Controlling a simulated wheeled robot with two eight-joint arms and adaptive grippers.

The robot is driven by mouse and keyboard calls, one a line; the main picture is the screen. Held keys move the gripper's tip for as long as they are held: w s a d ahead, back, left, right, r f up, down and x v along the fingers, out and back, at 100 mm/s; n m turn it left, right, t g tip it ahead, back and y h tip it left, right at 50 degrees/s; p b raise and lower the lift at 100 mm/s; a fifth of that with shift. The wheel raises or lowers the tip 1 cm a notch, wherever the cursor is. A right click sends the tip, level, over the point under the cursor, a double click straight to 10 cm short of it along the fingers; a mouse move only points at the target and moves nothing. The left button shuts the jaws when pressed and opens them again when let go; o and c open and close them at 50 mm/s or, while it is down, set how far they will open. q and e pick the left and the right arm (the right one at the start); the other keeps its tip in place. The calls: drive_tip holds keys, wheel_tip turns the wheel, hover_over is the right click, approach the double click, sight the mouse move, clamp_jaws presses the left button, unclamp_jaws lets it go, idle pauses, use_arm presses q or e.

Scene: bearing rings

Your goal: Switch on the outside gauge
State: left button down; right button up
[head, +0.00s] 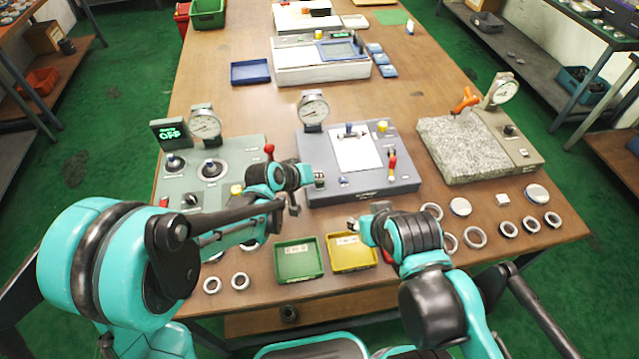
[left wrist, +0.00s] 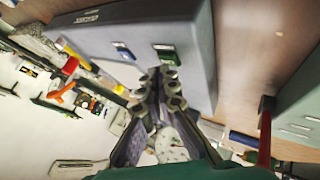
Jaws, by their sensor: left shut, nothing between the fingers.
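The left station (head: 226,170) has a grey-green base, a dial gauge (head: 205,122) and a small display (head: 169,134) with green text ending in "OFF". Its base also carries knobs. The blue-grey middle station (head: 320,190) has its own dial gauge (head: 313,110). No readable label shows which is the outside gauge. My left gripper (head: 319,180) is shut and empty by the left front of the middle station. In the left wrist view its closed fingertips (left wrist: 168,80) are in front of a grey box (left wrist: 190,35); contact cannot be told. My right gripper (head: 353,223) is near the yellow tray; its jaws are unclear.
A green tray (head: 299,262) and a yellow tray (head: 351,253) lie at the front. Several metal rings (head: 475,237) lie at the front right and front left. A granite block (head: 460,148) with an orange handle stands at the right. A blue tray (head: 250,71) lies farther back.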

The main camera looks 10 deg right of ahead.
sight(317, 185)
use_arm(q)
drive_tip(key=shift+f+b, duration=0.3)
drive_tip(key=shift+f, duration=0.05)
idle(0.6)
drive_tip(key=shift+r, duration=0.1)
drive_tip(key=shift+r+p, duration=0.55)
drive_tip(key=shift+r, duration=0.15)
wheel_tip(317, 185, up, 5)
drive_tip(key=p, duration=0.4)
idle(0.4)
drive_tip(key=shift+a, duration=0.1)
idle(0.4)
